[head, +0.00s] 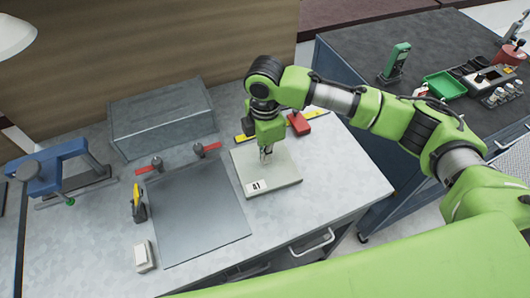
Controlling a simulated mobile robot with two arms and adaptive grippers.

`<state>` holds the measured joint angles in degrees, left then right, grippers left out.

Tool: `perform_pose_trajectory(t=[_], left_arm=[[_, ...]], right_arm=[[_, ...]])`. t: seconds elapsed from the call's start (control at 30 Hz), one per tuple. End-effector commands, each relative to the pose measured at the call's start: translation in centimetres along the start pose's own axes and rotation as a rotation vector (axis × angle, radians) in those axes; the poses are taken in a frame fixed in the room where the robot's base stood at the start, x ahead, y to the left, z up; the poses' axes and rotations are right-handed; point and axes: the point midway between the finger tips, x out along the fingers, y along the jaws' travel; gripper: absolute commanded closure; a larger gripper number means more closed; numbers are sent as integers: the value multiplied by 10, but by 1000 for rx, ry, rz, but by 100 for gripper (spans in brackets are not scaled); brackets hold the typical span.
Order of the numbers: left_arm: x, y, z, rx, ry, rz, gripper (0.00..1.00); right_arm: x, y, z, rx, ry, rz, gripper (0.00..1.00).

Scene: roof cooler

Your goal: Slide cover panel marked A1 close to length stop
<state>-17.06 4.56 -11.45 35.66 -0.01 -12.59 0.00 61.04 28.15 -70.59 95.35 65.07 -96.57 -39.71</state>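The cover panel marked A1 (284,171) is a pale grey-green flat plate lying on the grey workbench, with a white A1 label at its near left corner. My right gripper (266,155) points down at the panel's left-middle part, its fingertips at or just above the top face. The fingers are small and partly shaded, so whether they are open or shut, and whether they touch, is unclear. No part is clearly marked as the length stop. A red block (299,123) sits behind the panel, beside a yellow strip (242,140) partly hidden by my gripper. My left gripper is out of view.
A dark grey sheet (195,212) lies left of the panel, with red-handled tools (206,149) behind it. A yellow-and-black tool (138,204) and white box (144,257) stand at its left. A grey box (162,118) and blue device (55,170) stand farther back.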

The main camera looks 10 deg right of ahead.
Motion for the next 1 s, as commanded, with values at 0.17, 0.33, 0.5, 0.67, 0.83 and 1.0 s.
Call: perform_pose_trajectory(t=[0.17,0.33,0.5,0.67,0.83,1.0], left_arm=[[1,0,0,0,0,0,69],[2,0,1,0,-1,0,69],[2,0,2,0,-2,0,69],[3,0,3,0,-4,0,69],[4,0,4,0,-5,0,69],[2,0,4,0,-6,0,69]], right_arm=[[4,0,0,0,0,-1,100],[8,0,0,-1,0,-1,100],[11,0,0,-1,0,-1,100],[14,0,0,0,0,-1,100],[18,0,0,0,0,-1,100],[17,0,2,1,0,-2,100]])
